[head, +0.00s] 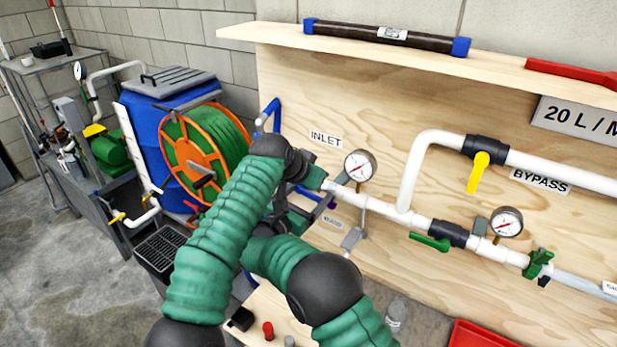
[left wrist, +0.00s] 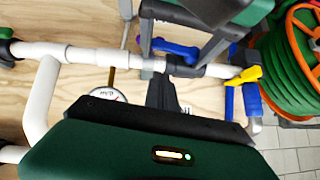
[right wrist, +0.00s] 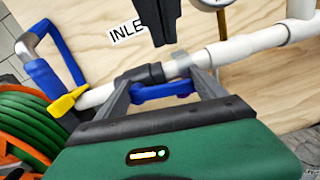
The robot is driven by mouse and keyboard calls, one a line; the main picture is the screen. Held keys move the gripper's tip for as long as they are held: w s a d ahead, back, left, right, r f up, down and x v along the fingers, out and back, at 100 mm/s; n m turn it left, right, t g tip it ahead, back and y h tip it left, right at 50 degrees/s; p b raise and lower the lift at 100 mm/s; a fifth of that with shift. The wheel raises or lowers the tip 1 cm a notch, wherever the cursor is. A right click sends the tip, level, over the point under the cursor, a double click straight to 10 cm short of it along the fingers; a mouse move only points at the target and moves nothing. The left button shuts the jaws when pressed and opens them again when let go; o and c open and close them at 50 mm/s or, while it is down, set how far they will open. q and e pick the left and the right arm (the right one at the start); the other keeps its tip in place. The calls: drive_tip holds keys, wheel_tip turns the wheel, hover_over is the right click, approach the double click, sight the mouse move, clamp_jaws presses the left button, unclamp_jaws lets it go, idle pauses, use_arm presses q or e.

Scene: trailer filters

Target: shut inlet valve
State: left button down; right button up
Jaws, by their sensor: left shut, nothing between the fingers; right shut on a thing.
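The inlet valve is a dark body (right wrist: 153,73) on the white pipe (right wrist: 245,47), below the INLET label (head: 325,138). Its blue handle (right wrist: 165,91) appears as a short bar roughly along the pipe; it also shows in the left wrist view (left wrist: 176,47). My right gripper (right wrist: 163,86) has its fingers on either side of the blue handle and is shut on it. My left gripper (left wrist: 165,84) is shut and empty, just in front of the board near the valve; its dark fingers show at the top of the right wrist view. In the head view my arms hide most of the valve.
A pressure gauge (head: 360,166) stands beside the inlet pipe. The bypass valve's yellow handle (head: 480,172) and a green handle (head: 430,242) are farther right. The hose reel (head: 205,150) and blue barrel (head: 165,115) stand left. A shelf (head: 440,55) overhangs the board.

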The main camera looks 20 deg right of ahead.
sight(315, 197)
drive_tip(key=shift+w+d+r, duration=0.1)
drive_tip(key=shift+r, duration=0.2)
use_arm(q)
drive_tip(key=shift+w+f, duration=0.15)
drive_tip(key=shift+f, duration=1)
drive_tip(key=shift+w+f, duration=0.15)
drive_tip(key=shift+f, duration=0.95)
drive_tip(key=shift+a+f, duration=0.1)
drive_tip(key=shift+f, duration=0.55)
